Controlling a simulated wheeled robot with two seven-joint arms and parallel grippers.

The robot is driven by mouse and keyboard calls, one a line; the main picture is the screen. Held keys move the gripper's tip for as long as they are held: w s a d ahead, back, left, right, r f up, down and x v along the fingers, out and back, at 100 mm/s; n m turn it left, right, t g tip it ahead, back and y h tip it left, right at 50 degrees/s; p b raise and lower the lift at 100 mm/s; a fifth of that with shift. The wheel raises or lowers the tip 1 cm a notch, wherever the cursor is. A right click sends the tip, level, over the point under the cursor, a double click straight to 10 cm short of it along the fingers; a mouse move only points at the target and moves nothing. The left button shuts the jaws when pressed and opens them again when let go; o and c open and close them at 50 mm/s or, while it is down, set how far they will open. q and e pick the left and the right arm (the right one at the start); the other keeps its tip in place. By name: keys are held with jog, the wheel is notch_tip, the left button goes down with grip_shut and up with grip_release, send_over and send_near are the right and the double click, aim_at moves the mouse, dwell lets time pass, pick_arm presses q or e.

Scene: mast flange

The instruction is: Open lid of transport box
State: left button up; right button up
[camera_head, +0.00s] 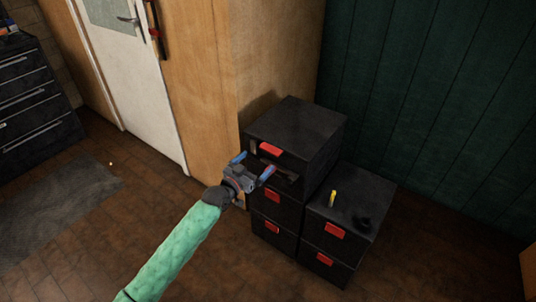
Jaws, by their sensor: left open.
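The black transport box (298,126) is on top of a stack of similar black boxes, against the wooden wall. Its flat top looks level, and a red latch (271,149) is on its front. A gap or recess shows low on its front beside the gripper; I cannot tell whether the lid is fully down. My left gripper (253,165) is open, with its two blue-tipped fingers apart just in front of the box's front face, below and around the latch. I cannot tell whether it touches the box. My right gripper is out of view.
Lower boxes with red latches (272,196) stand beneath. A shorter stack (346,195) to the right bears a small yellow object (332,198) and a dark item (363,222). The brown floor (75,265) is clear at front left; a white door (140,85) is behind.

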pick_arm(q)
jog(key=p+x, duration=0.1)
jog(key=x, duration=0.6)
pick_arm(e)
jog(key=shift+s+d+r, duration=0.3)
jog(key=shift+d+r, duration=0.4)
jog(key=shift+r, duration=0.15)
pick_arm(q)
jog(key=shift+w+d, duration=0.1)
jog(key=shift+d, duration=0.05)
